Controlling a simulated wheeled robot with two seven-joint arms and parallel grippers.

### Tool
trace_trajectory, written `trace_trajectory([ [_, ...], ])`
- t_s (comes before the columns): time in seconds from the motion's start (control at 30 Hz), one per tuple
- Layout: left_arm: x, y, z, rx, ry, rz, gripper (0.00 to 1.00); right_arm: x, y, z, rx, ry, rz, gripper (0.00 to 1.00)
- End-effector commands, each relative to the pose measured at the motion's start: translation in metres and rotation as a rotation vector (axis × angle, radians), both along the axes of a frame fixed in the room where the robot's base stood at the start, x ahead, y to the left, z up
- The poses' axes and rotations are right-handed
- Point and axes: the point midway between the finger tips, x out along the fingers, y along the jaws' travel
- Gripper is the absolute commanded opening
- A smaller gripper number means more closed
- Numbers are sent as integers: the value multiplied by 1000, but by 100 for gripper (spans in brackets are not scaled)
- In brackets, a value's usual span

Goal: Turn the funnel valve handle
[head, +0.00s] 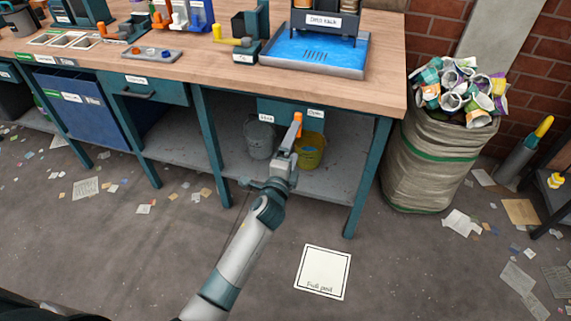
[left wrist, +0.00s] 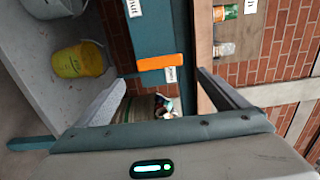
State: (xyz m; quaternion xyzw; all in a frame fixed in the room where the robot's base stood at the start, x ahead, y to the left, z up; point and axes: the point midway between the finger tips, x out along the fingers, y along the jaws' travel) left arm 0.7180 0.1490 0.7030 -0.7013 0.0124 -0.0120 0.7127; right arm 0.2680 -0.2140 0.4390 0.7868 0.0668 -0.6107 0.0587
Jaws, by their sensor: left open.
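The orange valve handle (head: 297,120) shows at the front of a teal box (head: 268,110) under the workbench, between two white labels, the right one reading "Open". In the left wrist view the orange handle (left wrist: 162,62) lies crosswise on the teal panel (left wrist: 158,30), ahead of the fingertips and between their lines. My left gripper (head: 291,143) is open, just below and in front of the handle in the head view. Its two fingers (left wrist: 161,78) stand wide apart in the left wrist view. I cannot tell whether they touch the handle. My right gripper is not in view.
A grey bucket (head: 259,138) and a yellow bucket (head: 311,152) stand on the lower shelf (head: 335,184). A bench leg (head: 366,180) and a sack of cups (head: 420,160) are to the right. A "Full pail" floor mark (head: 322,271) lies in front. A blue tray (head: 315,55) sits above.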

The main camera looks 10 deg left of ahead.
Motion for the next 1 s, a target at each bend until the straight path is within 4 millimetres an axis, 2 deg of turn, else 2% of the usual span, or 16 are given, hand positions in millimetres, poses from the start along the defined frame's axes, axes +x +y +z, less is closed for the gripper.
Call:
trace_trajectory([
  [0.03,-12,1,-1,0,1,0,93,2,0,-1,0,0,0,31],
  [0.2,-44,2,-1,1,1,0,93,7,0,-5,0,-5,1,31],
  [0.4,-69,3,0,1,0,0,93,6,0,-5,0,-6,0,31],
  [0.6,-79,3,0,1,0,0,93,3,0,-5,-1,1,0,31],
  [1.0,-79,3,0,1,0,0,93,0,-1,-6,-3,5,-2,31],
])
